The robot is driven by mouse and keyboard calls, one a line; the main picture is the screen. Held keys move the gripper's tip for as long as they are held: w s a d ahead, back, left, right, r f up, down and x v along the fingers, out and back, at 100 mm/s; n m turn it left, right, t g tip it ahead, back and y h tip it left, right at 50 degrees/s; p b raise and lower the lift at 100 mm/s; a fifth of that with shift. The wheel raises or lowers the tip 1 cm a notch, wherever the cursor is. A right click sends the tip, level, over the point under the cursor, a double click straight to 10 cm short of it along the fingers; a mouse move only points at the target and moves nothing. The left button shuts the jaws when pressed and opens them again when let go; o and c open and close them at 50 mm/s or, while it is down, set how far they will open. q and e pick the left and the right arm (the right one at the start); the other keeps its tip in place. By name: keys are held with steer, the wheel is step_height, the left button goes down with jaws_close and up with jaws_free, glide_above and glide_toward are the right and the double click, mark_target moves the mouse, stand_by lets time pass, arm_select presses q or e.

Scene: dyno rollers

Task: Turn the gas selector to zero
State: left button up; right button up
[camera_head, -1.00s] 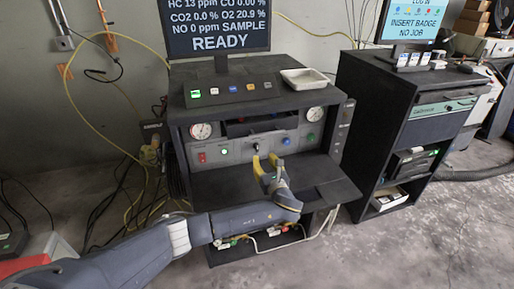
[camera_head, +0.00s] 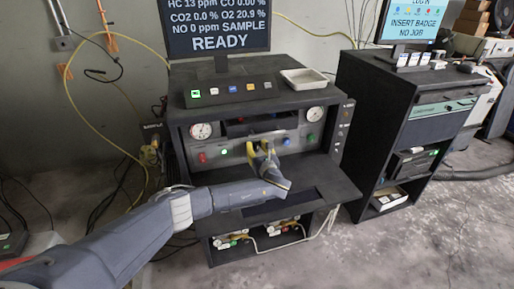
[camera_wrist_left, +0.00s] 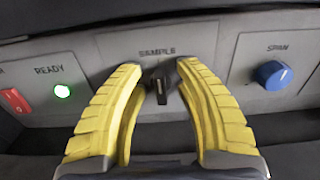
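The gas selector (camera_wrist_left: 161,84) is a small black knob under the label SAMPLE on the grey front panel, seen in the left wrist view. Its pointer stands roughly upright, tilted slightly. My left gripper (camera_wrist_left: 160,68) is open, with one yellow finger on each side of the knob. I cannot tell whether either finger touches it. In the head view my left gripper (camera_head: 261,149) is at the middle of the panel and hides most of the selector. The monitor (camera_head: 217,25) reads SAMPLE and READY. My right gripper is not in view.
In the left wrist view a blue SPAN knob (camera_wrist_left: 274,75) is to the right, a green READY light (camera_wrist_left: 62,91) and a red switch (camera_wrist_left: 15,101) to the left. A dark shelf (camera_head: 318,178) lies below the panel. A white tray (camera_head: 305,79) sits on top.

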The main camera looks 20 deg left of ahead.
arm_select(q)
steer(key=shift+c, duration=0.3)
jaws_close()
steer(key=shift+r+n, duration=0.1)
steer(key=shift+n, duration=0.2)
steer(key=n, duration=0.4)
steer(key=shift+s+a+n, duration=0.1)
steer(key=shift+a+n, duration=0.1)
steer(key=shift+n, duration=0.2)
steer(key=shift+a+n, duration=0.2)
steer(key=shift+n, duration=2)
steer(key=shift+o, duration=0.3)
jaws_free()
steer(key=shift+s, duration=0.1)
steer(key=shift+d+f, duration=0.1)
steer(key=shift+f, duration=0.1)
